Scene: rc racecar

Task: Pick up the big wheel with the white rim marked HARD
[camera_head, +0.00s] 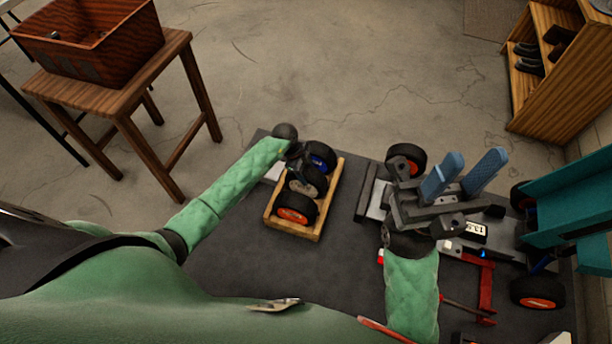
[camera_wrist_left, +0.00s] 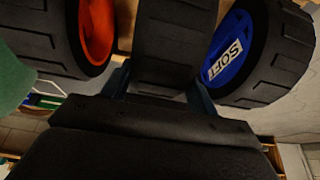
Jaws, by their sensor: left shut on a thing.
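A shallow wooden tray (camera_head: 272,222) on the dark table holds a row of big black wheels. The middle wheel (camera_head: 308,184) shows a pale rim in the head view; its marking is too small to read. My left gripper (camera_head: 297,168) is shut on this wheel. In the left wrist view, the fingers of the left gripper (camera_wrist_left: 160,88) are on both sides of the tread of the middle wheel (camera_wrist_left: 172,40), and its rim is hidden. I cannot tell whether it is lifted. My right gripper (camera_head: 468,178) is open, its blue fingers apart above the car.
A blue-rimmed wheel marked SOFT (camera_wrist_left: 232,50) and an orange-rimmed wheel (camera_head: 296,209) flank the middle wheel closely. The car with a mounted wheel (camera_head: 406,157) and a red tool (camera_head: 486,285) lie right. A wrench (camera_head: 275,305) lies near the front. A wooden box (camera_head: 95,45) stands on a stool.

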